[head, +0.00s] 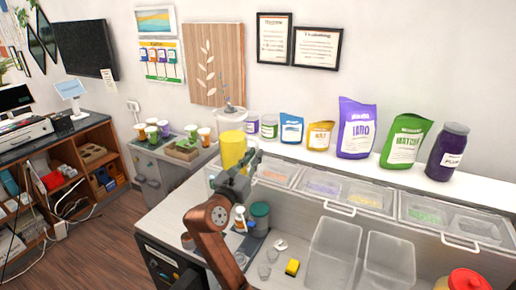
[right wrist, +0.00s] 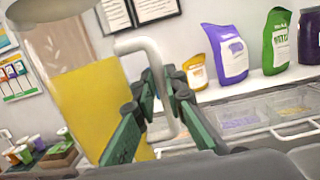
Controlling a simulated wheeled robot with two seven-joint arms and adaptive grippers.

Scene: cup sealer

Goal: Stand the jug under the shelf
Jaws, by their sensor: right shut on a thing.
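The jug (head: 232,150), with a tall yellow body and a paler clear-looking top, is held up near the left end of the white shelf (head: 480,190). My right gripper (head: 252,163) is shut on its handle. The right wrist view shows the yellow jug (right wrist: 85,110) slightly tilted in the picture, and its pale looped handle (right wrist: 150,48) between the green fingers (right wrist: 162,98). The jug hides part of the wall and ledge behind it; its base is partly hidden by my arm. My left gripper is not in view.
Several bags and jars, including a purple bag (head: 356,130), stand on the shelf. Lidded bins (head: 322,186) line its front. Below are clear containers (head: 333,250), a teal-lidded jar (head: 260,213) and a small yellow block (head: 292,267). Cups (head: 151,132) stand on a cabinet at left.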

